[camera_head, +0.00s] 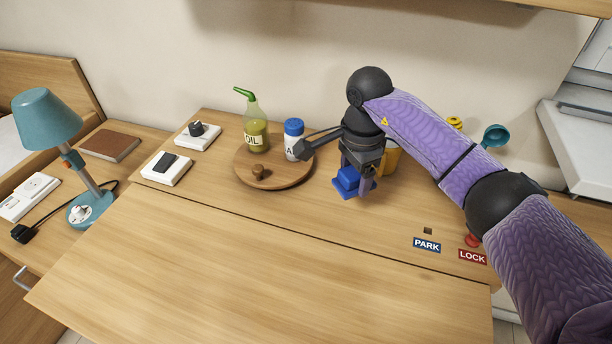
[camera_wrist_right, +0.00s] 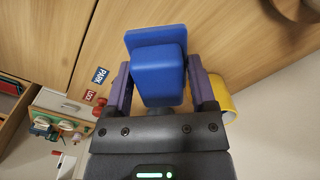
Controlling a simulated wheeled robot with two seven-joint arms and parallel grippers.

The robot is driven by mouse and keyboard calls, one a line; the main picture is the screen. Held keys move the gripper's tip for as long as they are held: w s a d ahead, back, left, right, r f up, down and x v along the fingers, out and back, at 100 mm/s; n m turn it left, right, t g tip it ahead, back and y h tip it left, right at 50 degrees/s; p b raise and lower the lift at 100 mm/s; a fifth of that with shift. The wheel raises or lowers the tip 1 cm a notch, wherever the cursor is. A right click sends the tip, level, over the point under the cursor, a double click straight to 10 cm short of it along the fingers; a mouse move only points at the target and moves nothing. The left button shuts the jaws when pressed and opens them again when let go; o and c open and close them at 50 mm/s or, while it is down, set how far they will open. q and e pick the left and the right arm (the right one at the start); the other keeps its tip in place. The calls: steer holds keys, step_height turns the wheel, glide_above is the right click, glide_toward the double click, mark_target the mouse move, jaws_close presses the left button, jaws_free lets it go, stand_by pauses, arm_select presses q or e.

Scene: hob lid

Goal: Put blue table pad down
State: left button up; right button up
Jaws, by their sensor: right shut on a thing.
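The blue table pad (camera_head: 345,189) is a blue block on a flat blue plate. It is at or just above the wooden desk top, right of the round wooden tray; I cannot tell if it touches the desk. My right gripper (camera_head: 357,183) is shut on it from above. In the right wrist view the blue pad (camera_wrist_right: 158,72) sits between the two fingers of my right gripper (camera_wrist_right: 160,85), its flat plate facing away from the palm. My left gripper is not in view.
The round tray (camera_head: 290,180) holds an oil bottle (camera_head: 257,137), a white bottle with blue cap (camera_head: 293,141) and a wooden knob. A yellow cup (camera_head: 391,160) stands close behind the gripper. PARK (camera_head: 427,245) and LOCK (camera_head: 472,256) labels lie right. The front board (camera_head: 220,270) is clear.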

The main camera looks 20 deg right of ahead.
mark_target(350, 213)
steer(key=f+b, duration=0.1)
steer(key=f, duration=0.3)
steer(key=f+b, duration=0.1)
steer(key=f, duration=0.3)
steer(key=shift+s, duration=0.2)
steer(key=shift+r, duration=0.25)
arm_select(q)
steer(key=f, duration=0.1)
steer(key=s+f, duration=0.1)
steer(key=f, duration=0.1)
arm_select(e)
steer(key=shift+f, duration=0.1)
steer(key=o, duration=1.1)
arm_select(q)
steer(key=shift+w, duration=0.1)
arm_select(e)
step_height(350, 213, up, 12)
steer(key=p, duration=0.4)
steer(key=shift+f, duration=0.25)
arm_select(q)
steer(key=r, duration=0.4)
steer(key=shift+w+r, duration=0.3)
arm_select(e)
steer(key=shift+r, duration=0.35)
